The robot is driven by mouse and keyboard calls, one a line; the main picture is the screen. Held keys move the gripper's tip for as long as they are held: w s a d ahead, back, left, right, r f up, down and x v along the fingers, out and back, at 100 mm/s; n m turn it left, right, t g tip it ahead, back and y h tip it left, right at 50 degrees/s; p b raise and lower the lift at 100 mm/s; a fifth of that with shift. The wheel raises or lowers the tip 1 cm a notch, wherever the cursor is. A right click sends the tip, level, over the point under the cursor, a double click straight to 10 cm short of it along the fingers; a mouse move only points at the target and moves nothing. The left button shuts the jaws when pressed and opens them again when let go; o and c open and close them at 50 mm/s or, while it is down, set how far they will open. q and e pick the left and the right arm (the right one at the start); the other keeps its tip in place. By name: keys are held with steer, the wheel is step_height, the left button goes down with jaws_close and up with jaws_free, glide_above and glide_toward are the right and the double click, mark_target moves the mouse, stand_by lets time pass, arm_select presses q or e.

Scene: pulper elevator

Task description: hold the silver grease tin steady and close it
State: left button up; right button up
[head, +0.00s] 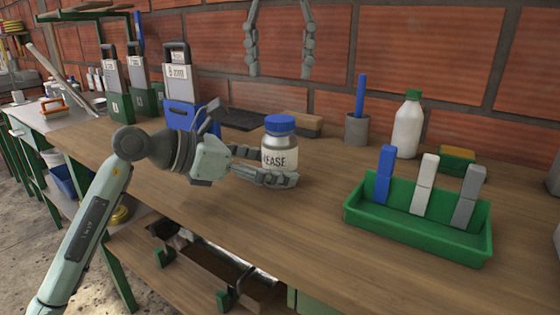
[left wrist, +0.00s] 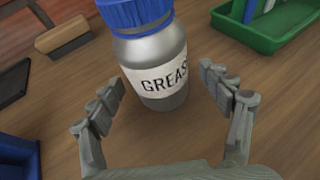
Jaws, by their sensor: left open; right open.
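The silver grease tin (head: 280,160) stands upright on the wooden bench, with a white GREASE label and a blue lid (head: 281,124) sitting on top. I cannot tell whether the lid is tight. The tin also shows in the left wrist view (left wrist: 152,60), its lid cut off by the top edge. My left gripper (head: 277,168) is open, with one finger in front of the tin and the other partly hidden behind it. In the left wrist view gaps show beside the tin. My right gripper (head: 281,72) is open and empty, pointing down above and behind the tin.
A green tray (head: 420,232) with blue, white and grey upright pieces stands to the right. Behind are a grey cup (head: 356,130) with a blue rod, a white bottle (head: 407,128) and a wooden-backed brush (head: 300,124). Blue and green holders stand left. The front bench is clear.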

mark_target(280, 118)
arm_select(q)
steer(key=shift+x, duration=0.9)
jaws_close()
arm_select(e)
steer(key=shift+s+a+f+n, duration=0.1)
steer(key=shift+a+n, duration=0.05)
steer(key=shift+n, duration=2.05)
steer(key=shift+f, duration=3.9)
